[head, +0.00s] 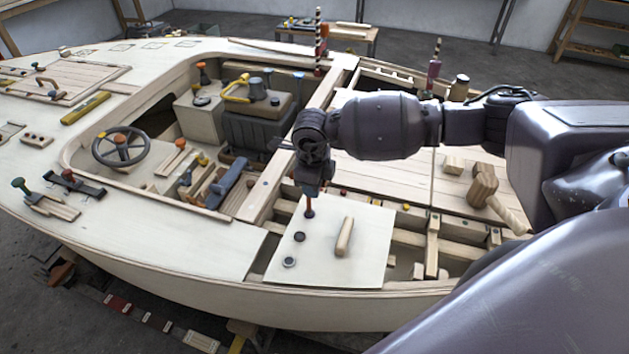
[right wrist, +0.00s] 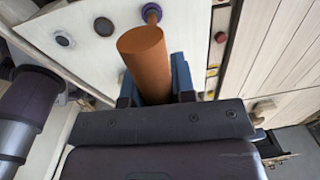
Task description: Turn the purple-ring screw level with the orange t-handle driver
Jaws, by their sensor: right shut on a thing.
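My right gripper (head: 312,178) points down over the pale plywood panel (head: 370,262) near the hull's side. It is shut on the orange t-handle driver (right wrist: 143,62), whose thick orange handle sits between the dark blue fingers in the right wrist view. My left gripper is out of view.
Open framing (head: 432,245) lies to the right, with a wooden mallet (head: 485,187) on the deck. A steering wheel (head: 122,147) and cockpit levers are left.

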